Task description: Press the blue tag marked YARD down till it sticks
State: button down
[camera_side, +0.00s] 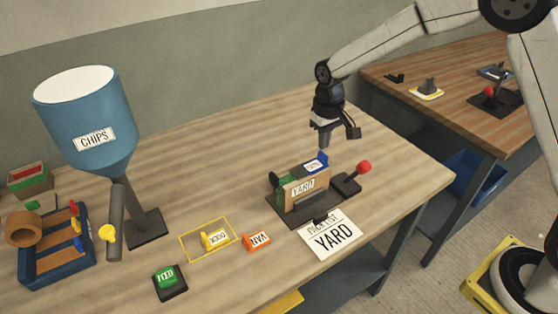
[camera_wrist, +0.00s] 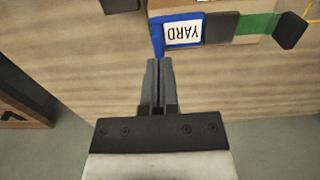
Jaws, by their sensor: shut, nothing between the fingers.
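The blue tag (camera_side: 315,165) with its white YARD label lies on top of a small wooden carton (camera_side: 290,198) with YARD on its front. In the wrist view the tag (camera_wrist: 184,31) reads upside down, and a blue edge stands at its left end. My gripper (camera_wrist: 158,62) is shut and empty, with its fingertips just below the tag's lower left corner in that view. In the side view my gripper (camera_side: 323,143) is above the carton. I cannot tell whether the fingertips touch the tag or whether the tag lies flat.
The carton sits in a dark fixture with a red-knobbed lever (camera_side: 364,167) at its right. A paper reading YARD (camera_side: 333,235) lies in front. Yellow DOCK (camera_side: 215,239) and orange VAN (camera_side: 257,241) tags lie left of it. A blue CHIPS hopper (camera_side: 88,115) stands at left.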

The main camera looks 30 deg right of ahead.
aim_at(323, 154)
jog(key=shift+f, duration=1.15)
dwell(1.3)
jog(key=shift+r, duration=0.15)
jog(key=shift+r, duration=3.4)
jog(key=s+d+f+t, duration=0.1)
jog(key=s+d, duration=0.1)
jog(key=s, duration=0.8)
jog(key=s+d+f+t, duration=0.1)
jog(key=s+d+f, duration=0.1)
jog(key=s, duration=0.8)
jog(key=shift+f+t, duration=0.15)
jog(key=shift+t, duration=0.15)
